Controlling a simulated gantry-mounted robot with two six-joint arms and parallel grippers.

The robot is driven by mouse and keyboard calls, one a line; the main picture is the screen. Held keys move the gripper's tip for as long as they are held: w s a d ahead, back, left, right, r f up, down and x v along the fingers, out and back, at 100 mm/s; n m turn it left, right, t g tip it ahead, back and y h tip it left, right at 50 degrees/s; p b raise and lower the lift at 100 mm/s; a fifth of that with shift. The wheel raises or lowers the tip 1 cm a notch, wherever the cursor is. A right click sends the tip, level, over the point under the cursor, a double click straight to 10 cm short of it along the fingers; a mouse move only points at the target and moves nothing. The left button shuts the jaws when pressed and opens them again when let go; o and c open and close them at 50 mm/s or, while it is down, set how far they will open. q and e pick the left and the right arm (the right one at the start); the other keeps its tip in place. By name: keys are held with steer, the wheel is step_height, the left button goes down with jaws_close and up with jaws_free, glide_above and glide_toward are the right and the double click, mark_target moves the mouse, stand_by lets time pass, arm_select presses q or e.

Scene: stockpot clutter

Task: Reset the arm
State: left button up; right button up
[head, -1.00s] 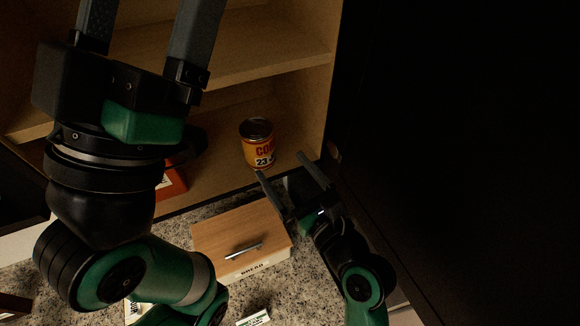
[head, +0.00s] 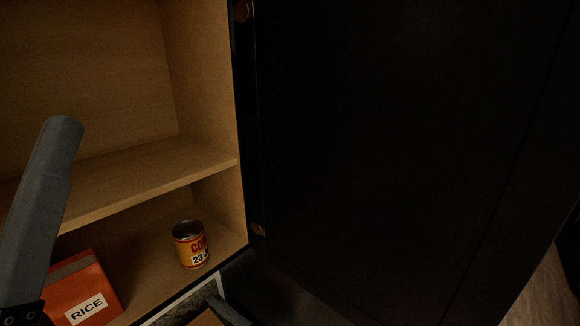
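My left gripper (head: 42,200) reaches up at the left edge, in front of the cabinet. Only one grey finger shows, with no other finger against it and nothing held at its visible part. The rest of that arm is out of view. A grey fingertip, apparently of my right gripper (head: 228,310), shows at the bottom edge, below and right of the corn can. The rest of the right gripper and arm is cut off, so its opening is hidden.
An open wooden cabinet (head: 150,178) holds a corn can (head: 190,246) and a red rice box (head: 88,288) on its lower level. The visible upper shelf is bare. A large dark door panel (head: 400,150) fills the right side.

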steer(key=w+d+r+n+t+h, duration=0.2)
steer(key=d+r+t, duration=0.2)
steer(key=d+r, duration=0.55)
steer(key=w+d+r+n+t+h, duration=0.1)
steer(key=w+d+r+n+t, duration=0.3)
steer(key=d+r, duration=0.6)
arm_select(q)
steer(key=shift+w, duration=0.55)
arm_select(e)
steer(key=s+d+r+n+t+h, duration=0.9)
steer(key=s+d+r+n, duration=0.4)
steer(key=n, duration=0.6)
steer(key=shift+s+d+r+t+h, duration=0.2)
steer(key=shift+s+r+t+h, duration=0.1)
steer(key=shift+s+r+h, duration=0.75)
steer(key=shift+s+f+y, duration=0.1)
steer(key=shift+f+y, duration=0.1)
steer(key=shift+y, duration=0.35)
